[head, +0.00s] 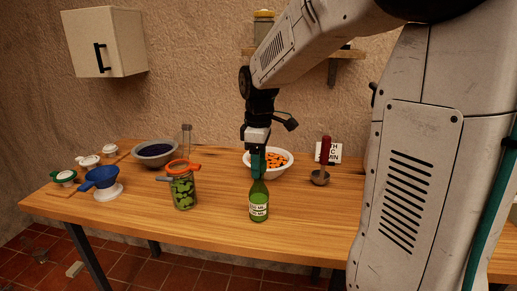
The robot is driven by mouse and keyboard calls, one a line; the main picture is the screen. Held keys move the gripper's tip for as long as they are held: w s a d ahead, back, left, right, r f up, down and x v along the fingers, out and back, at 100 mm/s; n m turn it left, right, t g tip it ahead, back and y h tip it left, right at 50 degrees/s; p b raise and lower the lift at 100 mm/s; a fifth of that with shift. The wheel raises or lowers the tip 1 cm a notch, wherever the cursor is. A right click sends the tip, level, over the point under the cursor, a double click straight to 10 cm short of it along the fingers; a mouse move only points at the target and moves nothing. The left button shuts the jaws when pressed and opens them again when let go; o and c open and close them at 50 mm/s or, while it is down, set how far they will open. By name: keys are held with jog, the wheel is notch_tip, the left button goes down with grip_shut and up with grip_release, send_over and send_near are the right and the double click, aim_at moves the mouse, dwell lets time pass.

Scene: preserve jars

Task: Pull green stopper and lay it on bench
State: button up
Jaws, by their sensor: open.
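A green glass bottle (259,205) with a white label stands upright near the front of the wooden bench (320,215). My gripper (258,172) points straight down at the top of the bottle, its teal fingers around or just in front of the bottle's neck; I cannot tell which. The gripper is open. The fingers cover the bottle's mouth, and no green stopper can be made out there.
Left of the bottle stand a pickle jar (182,190) with an orange clip ring, a blue funnel (101,177) and a dark bowl (155,160). Behind are a white bowl of orange pieces (284,171) and a red-handled ladle (325,145). Bench is clear right of the bottle.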

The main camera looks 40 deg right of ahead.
jog(key=shift+f, duration=0.45)
jog(key=c, duration=1.2)
jog(key=shift+o, duration=0.2)
jog(key=shift+r, duration=0.1)
jog(key=shift+r, duration=0.15)
jog(key=shift+r, duration=1.65)
jog(key=shift+r, duration=0.1)
jog(key=shift+r, duration=1.9)
